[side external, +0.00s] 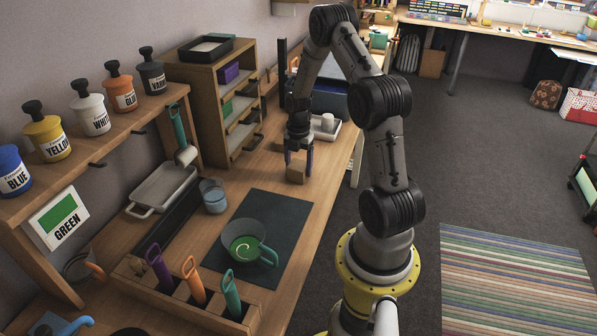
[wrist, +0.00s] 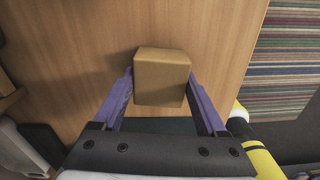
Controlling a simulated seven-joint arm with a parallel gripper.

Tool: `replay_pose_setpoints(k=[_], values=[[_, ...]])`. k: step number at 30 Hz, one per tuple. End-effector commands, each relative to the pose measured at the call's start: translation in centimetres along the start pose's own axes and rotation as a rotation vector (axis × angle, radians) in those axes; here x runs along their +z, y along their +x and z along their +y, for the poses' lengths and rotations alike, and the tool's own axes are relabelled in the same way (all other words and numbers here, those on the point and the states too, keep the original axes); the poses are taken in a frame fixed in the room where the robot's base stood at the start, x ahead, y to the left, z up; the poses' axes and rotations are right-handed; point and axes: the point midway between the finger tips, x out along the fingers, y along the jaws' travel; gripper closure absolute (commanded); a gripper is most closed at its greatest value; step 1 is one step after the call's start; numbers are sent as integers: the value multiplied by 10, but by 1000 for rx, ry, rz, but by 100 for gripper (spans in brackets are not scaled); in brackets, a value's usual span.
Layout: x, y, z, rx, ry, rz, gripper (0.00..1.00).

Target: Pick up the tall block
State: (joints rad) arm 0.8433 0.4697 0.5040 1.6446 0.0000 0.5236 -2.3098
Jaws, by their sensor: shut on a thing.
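The tall block (side external: 296,172) is a plain tan-brown block at the far part of the wooden bench in the side external view. My gripper (side external: 298,160) points down over it with a finger on each side. In the wrist view the block (wrist: 162,78) sits between the two purple fingers of my gripper (wrist: 162,82), which are shut on its sides. I cannot tell whether the block touches the bench or is just above it.
A white tray with a cup (side external: 327,123) stands behind the block, and a wooden drawer unit (side external: 215,100) stands to its left. A dark mat (side external: 290,210) with a green mug (side external: 246,243) lies nearer. The bench's right edge is close to the block.

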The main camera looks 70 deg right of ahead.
Motion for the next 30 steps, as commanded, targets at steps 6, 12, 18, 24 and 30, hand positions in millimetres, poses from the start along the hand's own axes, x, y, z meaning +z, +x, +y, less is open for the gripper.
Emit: replay_pose_setpoints(k=[6, 12, 18, 24, 30], values=[[0, -1, 0, 1, 0, -1, 86], [1, -7, 1, 2, 0, -2, 86], [1, -31, 1, 5, 0, -4, 86], [-19, -68, -21, 6, 0, -5, 86], [-48, -101, -53, 2, 0, -2, 86]])
